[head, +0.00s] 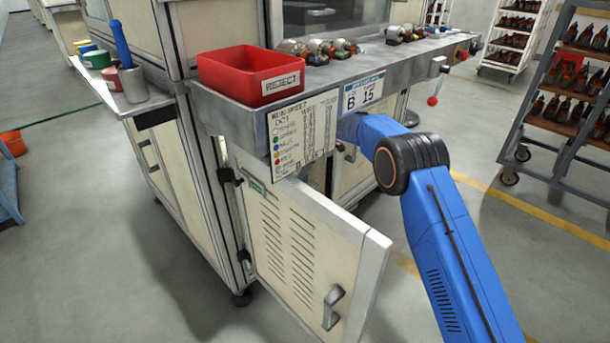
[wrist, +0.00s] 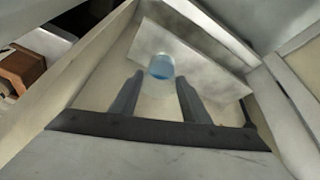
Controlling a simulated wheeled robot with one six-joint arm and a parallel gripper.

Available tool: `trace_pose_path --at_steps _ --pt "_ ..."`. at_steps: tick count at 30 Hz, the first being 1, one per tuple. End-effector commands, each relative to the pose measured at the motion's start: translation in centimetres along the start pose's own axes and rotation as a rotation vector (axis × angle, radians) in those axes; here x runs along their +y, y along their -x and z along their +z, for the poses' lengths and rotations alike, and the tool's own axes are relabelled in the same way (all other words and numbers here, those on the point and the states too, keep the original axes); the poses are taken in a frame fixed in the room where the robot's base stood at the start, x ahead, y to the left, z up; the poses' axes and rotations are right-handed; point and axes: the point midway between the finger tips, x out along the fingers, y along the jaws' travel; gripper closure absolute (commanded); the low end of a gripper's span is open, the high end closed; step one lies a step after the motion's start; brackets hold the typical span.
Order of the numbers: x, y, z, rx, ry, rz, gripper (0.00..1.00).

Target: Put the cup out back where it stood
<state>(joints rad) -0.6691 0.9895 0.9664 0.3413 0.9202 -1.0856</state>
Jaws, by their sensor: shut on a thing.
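The cup (wrist: 160,67) is small and blue, seen in the wrist view between the fingertips of my gripper (wrist: 159,78). My gripper is shut on it. A pale grey panel or shelf (wrist: 215,70) lies just behind the cup; I cannot tell whether the cup touches it. In the head view my blue arm reaches under the worktop toward the cabinet, and both gripper and cup are hidden there.
The cabinet door (head: 305,245) stands open at the front. Pale walls close around my gripper in the wrist view. A red reject bin (head: 232,72) and a hanging chart (head: 303,132) are at the worktop's near corner. Shelf racks (head: 570,95) stand right.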

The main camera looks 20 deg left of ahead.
Motion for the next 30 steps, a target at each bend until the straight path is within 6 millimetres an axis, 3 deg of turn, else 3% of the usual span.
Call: trace_pose_path --at_steps 5,15,25,26,27,30 --pt "0.1 -0.5 -0.7 0.0 0.0 0.0 0.83" --pt "-0.1 -3.5 0.6 -0.001 -0.001 -0.001 0.83" --pt "-0.1 -3.8 0.7 0.0 -0.001 0.0 0.82" --pt "-0.1 -3.8 0.7 0.0 -0.001 0.0 0.53" --pt "-0.1 -3.7 0.7 0.0 -0.001 0.0 0.43" --pt "-0.1 -3.7 0.7 0.0 -0.001 0.0 0.39"
